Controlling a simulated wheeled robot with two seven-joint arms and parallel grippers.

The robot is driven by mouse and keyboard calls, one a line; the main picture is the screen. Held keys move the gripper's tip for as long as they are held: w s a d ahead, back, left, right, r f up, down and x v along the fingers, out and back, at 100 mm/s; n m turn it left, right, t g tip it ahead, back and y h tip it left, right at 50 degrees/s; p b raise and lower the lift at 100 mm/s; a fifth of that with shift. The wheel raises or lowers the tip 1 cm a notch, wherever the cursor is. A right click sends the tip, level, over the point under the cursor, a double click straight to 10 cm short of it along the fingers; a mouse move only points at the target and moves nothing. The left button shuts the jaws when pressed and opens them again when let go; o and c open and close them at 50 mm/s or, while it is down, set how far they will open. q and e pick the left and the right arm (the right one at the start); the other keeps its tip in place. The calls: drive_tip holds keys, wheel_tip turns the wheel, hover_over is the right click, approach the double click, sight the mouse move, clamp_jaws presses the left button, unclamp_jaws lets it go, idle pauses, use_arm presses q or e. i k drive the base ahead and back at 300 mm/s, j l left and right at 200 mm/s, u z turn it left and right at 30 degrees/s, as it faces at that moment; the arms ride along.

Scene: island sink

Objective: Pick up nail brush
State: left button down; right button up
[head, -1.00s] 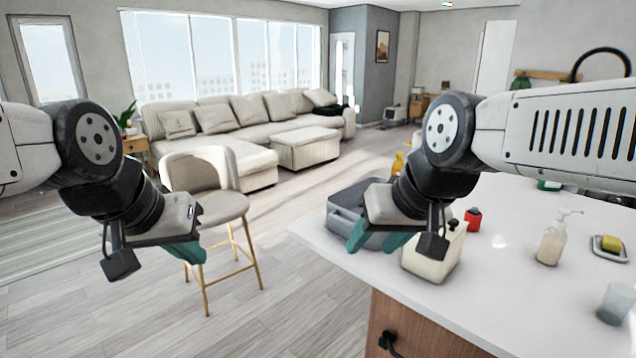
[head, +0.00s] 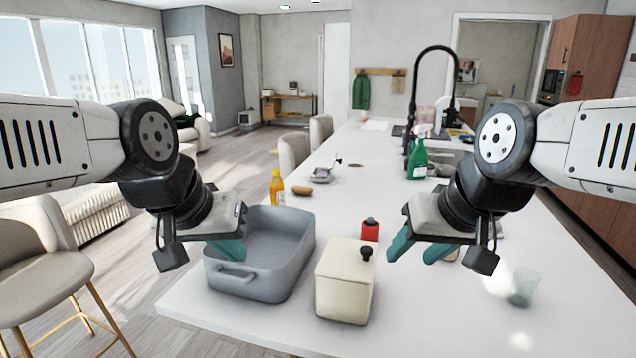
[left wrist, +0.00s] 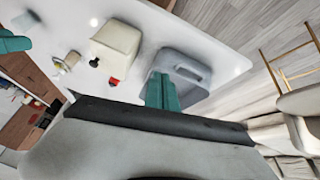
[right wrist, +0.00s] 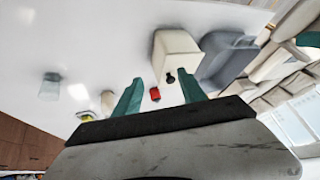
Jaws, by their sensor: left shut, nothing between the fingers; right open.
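A small brown oval object (head: 302,190) lies on the counter behind the grey basin, near the yellow bottle. It may be the nail brush, but it is too small to be sure.
The grey basin (head: 295,268) and cream canister (head: 343,285) stand at the counter's near end, with a red bottle (head: 370,230) behind. A yellow bottle (head: 277,187), green spray bottle (head: 418,160), black faucet (head: 412,100) and clear cup (head: 523,287) also stand there. The middle counter is largely clear.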

sight(307, 191)
drive_tip(key=u, duration=1.45)
drive_tip(key=i+j, duration=0.2)
drive_tip(key=j, duration=0.25)
drive_tip(key=i+j+u, duration=0.15)
drive_tip(key=j, duration=0.3)
drive_tip(key=i+j, duration=0.25)
drive_tip(key=j, duration=0.15)
drive_tip(key=i+j+u, duration=0.15)
drive_tip(key=j, duration=0.25)
drive_tip(key=i+j+z, duration=0.2)
drive_tip(key=i, duration=0.3)
drive_tip(key=i+j+z, duration=0.2)
drive_tip(key=i, duration=0.25)
drive_tip(key=i+l+z, duration=0.15)
drive_tip(key=i+z, duration=0.25)
drive_tip(key=i+l+z, duration=0.1)
drive_tip(key=z, duration=0.25)
drive_tip(key=i+z, duration=0.4)
drive_tip(key=i+j+z, duration=0.15)
drive_tip(key=z, duration=0.25)
drive_tip(key=i+z, duration=0.5)
drive_tip(key=i+j+z, duration=0.1)
drive_tip(key=i+z, duration=0.2)
drive_tip(key=z, duration=0.15)
drive_tip(key=i+j+z, duration=0.25)
drive_tip(key=z, duration=0.25)
drive_tip(key=i+j+z, duration=0.6)
drive_tip(key=j+z, duration=0.1)
drive_tip(key=j, duration=0.15)
drive_tip(key=i, duration=0.05)
